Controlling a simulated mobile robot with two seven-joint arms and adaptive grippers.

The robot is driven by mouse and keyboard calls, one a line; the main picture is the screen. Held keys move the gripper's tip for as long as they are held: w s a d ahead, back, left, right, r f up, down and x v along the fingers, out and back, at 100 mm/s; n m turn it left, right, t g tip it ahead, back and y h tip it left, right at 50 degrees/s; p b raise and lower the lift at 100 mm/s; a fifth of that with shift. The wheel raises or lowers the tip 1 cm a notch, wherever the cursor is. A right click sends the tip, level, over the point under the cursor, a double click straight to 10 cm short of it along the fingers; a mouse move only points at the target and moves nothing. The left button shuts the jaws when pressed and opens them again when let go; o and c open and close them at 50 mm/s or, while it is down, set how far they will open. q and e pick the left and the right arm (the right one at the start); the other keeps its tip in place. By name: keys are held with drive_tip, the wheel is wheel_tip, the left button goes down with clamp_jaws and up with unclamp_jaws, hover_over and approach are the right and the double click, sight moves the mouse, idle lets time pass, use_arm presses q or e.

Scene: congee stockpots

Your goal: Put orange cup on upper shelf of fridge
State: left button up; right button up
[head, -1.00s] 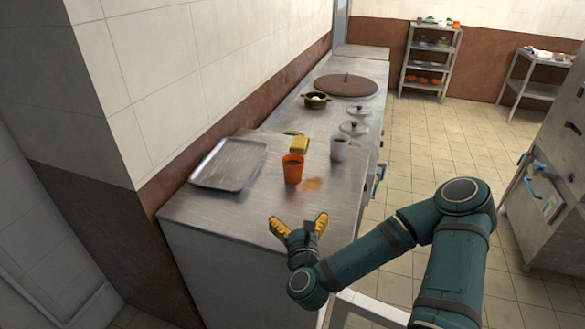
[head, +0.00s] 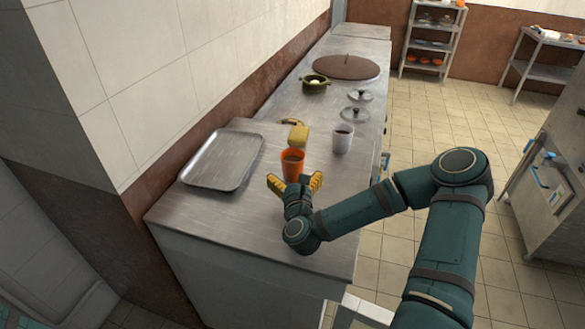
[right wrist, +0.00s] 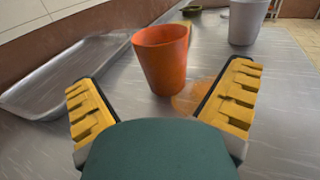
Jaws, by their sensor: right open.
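The orange cup (head: 292,163) stands upright on the steel counter (head: 237,230), with something dark inside. My right gripper (head: 295,182) is open, low over the counter, on the near side of the cup. In the right wrist view the cup (right wrist: 162,58) stands just beyond and between the two yellow fingers of the gripper (right wrist: 162,98), which do not close on it. An orange stain (right wrist: 195,97) lies on the counter beside the cup's base. The fridge's upper shelf cannot be made out. My left gripper is not in view.
A metal tray (head: 190,178) lies left of the cup. A steel cabinet (head: 548,180) with blue handles is at right.

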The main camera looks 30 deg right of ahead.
sight(292, 154)
drive_tip(key=shift+f+b+x, duration=0.1)
drive_tip(key=shift+b+x, duration=0.15)
drive_tip(key=shift+x, duration=1.65)
drive_tip(key=shift+f+b+x, duration=0.15)
drive_tip(key=shift+b+x, duration=0.05)
drive_tip(key=shift+x, duration=1.7)
drive_tip(key=c, duration=1.3)
